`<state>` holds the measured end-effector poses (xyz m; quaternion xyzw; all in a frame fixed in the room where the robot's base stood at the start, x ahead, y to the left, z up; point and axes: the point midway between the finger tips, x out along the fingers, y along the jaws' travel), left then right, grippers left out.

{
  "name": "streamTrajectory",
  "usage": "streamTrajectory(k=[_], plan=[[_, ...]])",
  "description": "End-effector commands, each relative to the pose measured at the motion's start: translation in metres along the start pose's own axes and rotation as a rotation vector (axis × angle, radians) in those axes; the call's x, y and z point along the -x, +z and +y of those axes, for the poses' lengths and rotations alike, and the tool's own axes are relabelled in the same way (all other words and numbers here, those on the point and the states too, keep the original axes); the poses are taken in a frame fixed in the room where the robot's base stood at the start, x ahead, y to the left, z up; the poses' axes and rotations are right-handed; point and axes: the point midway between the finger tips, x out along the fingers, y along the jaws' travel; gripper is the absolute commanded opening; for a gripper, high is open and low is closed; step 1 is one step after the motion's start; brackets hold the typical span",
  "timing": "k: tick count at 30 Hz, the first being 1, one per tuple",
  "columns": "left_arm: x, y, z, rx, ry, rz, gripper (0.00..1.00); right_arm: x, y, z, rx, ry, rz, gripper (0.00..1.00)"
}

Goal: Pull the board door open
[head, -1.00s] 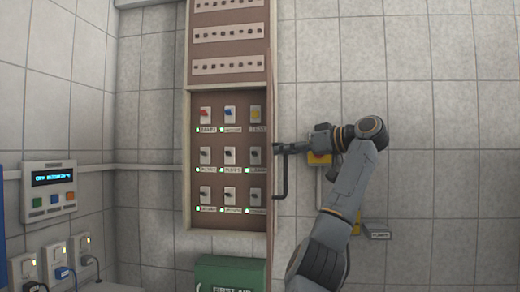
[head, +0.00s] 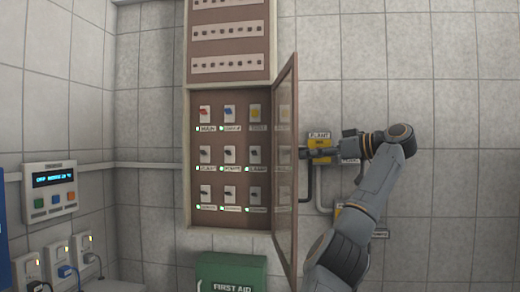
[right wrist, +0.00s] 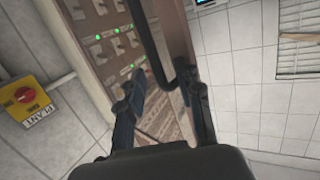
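The board door (head: 285,150) is a brown-framed clear panel standing out from the right side of the board (head: 187,160). It is swung wide open, and its inner face shows in the head view. Its dark bar handle (head: 305,190) is on the far side of the door. My right gripper (head: 306,154) is at the handle, beyond the door's outer edge. In the right wrist view the fingers (right wrist: 163,95) stand apart, with the handle (right wrist: 150,45) running between them and its bent end close to the right finger. Firm contact cannot be told. My left gripper is not in view.
Inside the board are several switches (head: 229,155) with green lights. A yellow box with a red knob (right wrist: 25,95) is on the wall beside the door. A green first aid box (head: 232,272) is below. A display panel (head: 50,190) and sockets are at left.

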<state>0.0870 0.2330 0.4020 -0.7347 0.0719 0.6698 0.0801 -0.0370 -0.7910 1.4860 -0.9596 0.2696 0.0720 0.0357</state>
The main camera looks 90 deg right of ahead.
Motion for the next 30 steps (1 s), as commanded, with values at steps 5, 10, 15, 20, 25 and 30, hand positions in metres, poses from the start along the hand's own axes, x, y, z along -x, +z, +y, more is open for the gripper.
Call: streamTrajectory(k=[5,10,15,20,25,30], plan=[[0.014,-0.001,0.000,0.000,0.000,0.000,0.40,0.017,-0.011,0.009,0.007,0.018,0.030,0.32],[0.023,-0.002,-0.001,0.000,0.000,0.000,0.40,0.026,-0.010,0.017,0.007,0.018,0.031,0.32],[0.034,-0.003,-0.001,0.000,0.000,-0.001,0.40,0.036,-0.009,0.025,0.006,0.018,0.032,0.32],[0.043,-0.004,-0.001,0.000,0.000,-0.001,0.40,0.044,-0.007,0.033,0.004,0.019,0.032,0.32],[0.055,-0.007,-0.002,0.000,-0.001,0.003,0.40,0.051,-0.005,0.040,0.003,0.016,0.025,0.32],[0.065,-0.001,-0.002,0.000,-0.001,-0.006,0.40,0.056,-0.001,0.046,0.002,0.011,0.019,0.32]])
